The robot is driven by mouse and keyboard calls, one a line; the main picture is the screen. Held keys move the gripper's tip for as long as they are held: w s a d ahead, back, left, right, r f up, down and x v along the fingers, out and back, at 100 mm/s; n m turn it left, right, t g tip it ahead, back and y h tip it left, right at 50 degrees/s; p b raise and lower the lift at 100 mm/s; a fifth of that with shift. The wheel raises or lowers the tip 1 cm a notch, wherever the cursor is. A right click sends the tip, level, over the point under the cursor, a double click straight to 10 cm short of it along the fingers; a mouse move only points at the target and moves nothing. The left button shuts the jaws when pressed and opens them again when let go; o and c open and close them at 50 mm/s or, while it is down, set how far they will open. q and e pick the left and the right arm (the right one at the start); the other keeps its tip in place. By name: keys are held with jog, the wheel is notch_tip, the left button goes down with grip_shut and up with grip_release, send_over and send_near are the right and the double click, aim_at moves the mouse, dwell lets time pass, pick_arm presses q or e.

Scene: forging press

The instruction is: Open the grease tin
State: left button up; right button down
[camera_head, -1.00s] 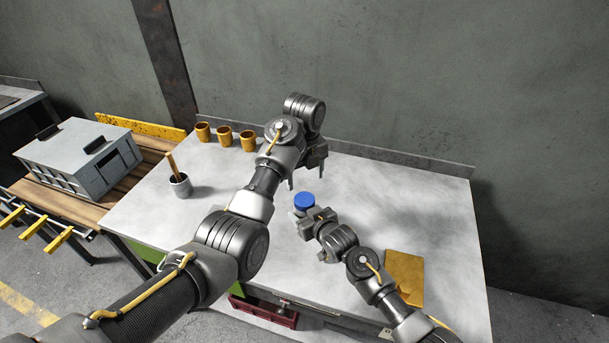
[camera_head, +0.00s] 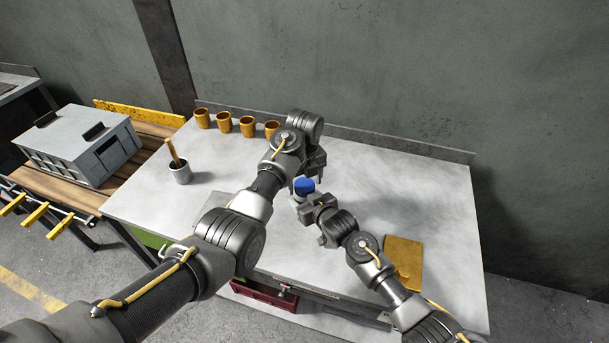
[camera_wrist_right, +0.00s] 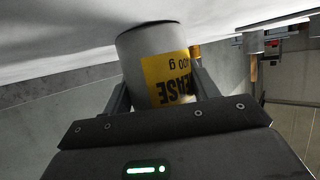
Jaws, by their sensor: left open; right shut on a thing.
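The grease tin's blue lid (camera_head: 304,186) shows on the workbench in the head view. In the right wrist view its grey body (camera_wrist_right: 145,45) has a yellow label reading upside down. My right gripper (camera_wrist_right: 160,82) is shut on the tin's body, one finger on each side; its arm comes in from the lower right in the head view. My left gripper (camera_head: 307,182) is open, pointing down at the lid, with its fingers seen on either side of it. I cannot tell whether they touch it. The lid does not show in the right wrist view.
Several orange cups (camera_head: 224,122) stand in a row at the bench's back left. A grey pot (camera_head: 181,175) holds a wooden-handled tool. A yellow-brown flat item (camera_head: 404,262) lies at the right. A grey case (camera_head: 82,145) stands further left. The bench's right side (camera_head: 430,200) is clear.

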pick_arm(q)
jog(key=shift+c, duration=0.3)
jog(key=c, duration=0.9)
jog(key=n, duration=1)
jog(key=o, duration=1.1)
jog(key=shift+c, duration=0.2)
